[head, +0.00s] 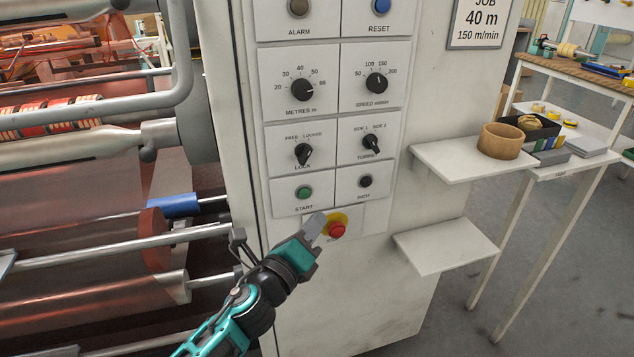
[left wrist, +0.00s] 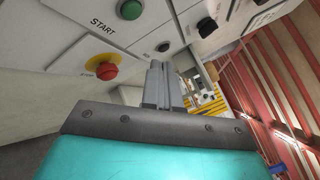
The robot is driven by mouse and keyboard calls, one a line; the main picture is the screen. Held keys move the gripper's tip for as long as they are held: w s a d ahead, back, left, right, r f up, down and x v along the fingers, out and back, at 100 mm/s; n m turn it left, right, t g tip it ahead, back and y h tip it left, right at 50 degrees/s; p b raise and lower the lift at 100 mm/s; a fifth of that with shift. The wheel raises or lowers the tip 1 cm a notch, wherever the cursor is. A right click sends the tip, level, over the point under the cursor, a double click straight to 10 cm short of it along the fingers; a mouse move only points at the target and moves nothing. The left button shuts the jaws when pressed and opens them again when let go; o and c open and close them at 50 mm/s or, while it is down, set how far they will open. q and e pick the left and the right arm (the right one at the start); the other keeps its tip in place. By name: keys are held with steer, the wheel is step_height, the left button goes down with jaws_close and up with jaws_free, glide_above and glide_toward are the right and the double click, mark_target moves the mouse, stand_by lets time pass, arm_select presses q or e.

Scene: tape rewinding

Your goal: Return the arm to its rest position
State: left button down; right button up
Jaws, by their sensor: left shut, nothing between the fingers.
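My left arm comes in from the bottom left of the head view. Its gripper (head: 318,222) is shut and empty, in front of the control panel beside the red emergency stop button (head: 337,230) on its yellow disc. In the left wrist view the shut fingers (left wrist: 160,68) point toward the panel, with the red button (left wrist: 106,71) to their left and the green start button (left wrist: 130,9) above. I cannot tell whether the fingertips touch the panel. My right gripper is not in view.
The panel carries knobs such as the metres dial (head: 302,90). Rollers, including a blue-ended one (head: 173,206), lie to the left. Two white shelves (head: 445,246) stick out at the right; the upper one holds a brown tape roll (head: 503,143). A workbench stands behind.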

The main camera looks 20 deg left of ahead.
arm_select(q)
steer(key=s+a+f+n+g+y+p, duration=0.1)
steer(key=s+f+n+g, duration=0.6)
steer(key=s+f+n, duration=1.1)
steer(key=s+a+n+y, duration=0.1)
steer(key=s+n, duration=0.2)
steer(key=n, duration=0.5)
steer(key=shift+s+f+g, duration=0.3)
steer(key=shift+f, duration=0.1)
stand_by(5.0)
